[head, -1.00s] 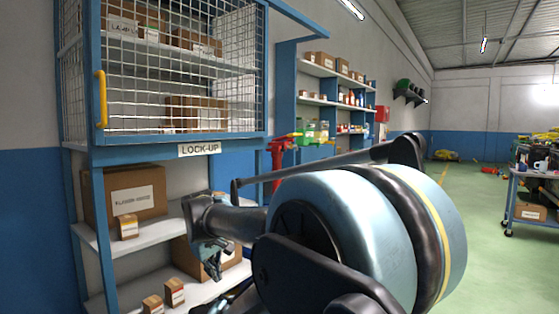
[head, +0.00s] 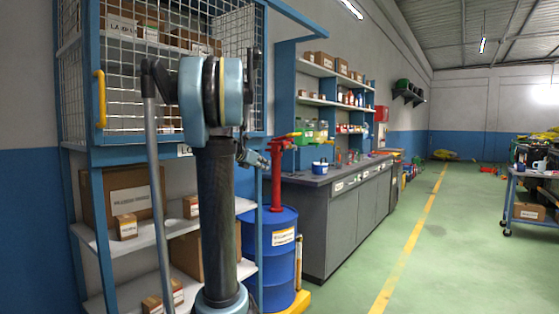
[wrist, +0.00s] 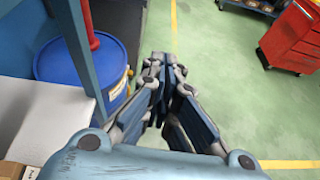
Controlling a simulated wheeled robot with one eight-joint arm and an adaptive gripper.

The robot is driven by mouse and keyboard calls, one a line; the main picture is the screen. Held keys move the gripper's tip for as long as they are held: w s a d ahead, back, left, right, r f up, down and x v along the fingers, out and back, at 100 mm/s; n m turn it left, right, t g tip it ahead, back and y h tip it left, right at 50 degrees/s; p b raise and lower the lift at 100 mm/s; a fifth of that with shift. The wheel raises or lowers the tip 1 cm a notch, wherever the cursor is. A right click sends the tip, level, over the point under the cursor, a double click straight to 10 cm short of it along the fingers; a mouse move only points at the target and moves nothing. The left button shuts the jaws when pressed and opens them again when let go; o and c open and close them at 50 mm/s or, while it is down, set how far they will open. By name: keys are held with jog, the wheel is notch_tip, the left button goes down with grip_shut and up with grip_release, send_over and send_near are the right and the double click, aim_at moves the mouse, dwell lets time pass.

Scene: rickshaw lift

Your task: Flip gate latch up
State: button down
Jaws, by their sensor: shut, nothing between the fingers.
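The mesh lock-up gate (head: 150,75) of the blue cage is at the upper left in the head view, with a yellow handle (head: 100,98) on its left side. I cannot make out a separate latch; my arm covers part of the gate's right side and most of the LOCK-UP sign. My gripper (wrist: 163,62) is shut and empty in the wrist view, pointing over the green floor. In the head view it is small and partly hidden behind my arm, below the cage's right corner and apart from the yellow handle.
A blue drum (head: 278,250) with a red pump (head: 277,185) stands right of the shelves (head: 95,232), near my gripper. A grey workbench (head: 335,210) is beyond it. A red tool cabinet (wrist: 295,38) shows in the wrist view. Open green floor (head: 465,250) lies right.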

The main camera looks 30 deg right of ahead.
jog(key=w+d+n, duration=0.1)
jog(key=w+d+r, duration=0.1)
jog(key=shift+d+r+n+h, duration=0.3)
jog(key=shift+d+n, duration=0.1)
jog(key=shift+w, duration=0.1)
jog(key=w+d, duration=0.3)
jog(key=d, duration=0.5)
jog(key=shift+w+d+r, duration=0.3)
jog(key=shift+r, duration=0.1)
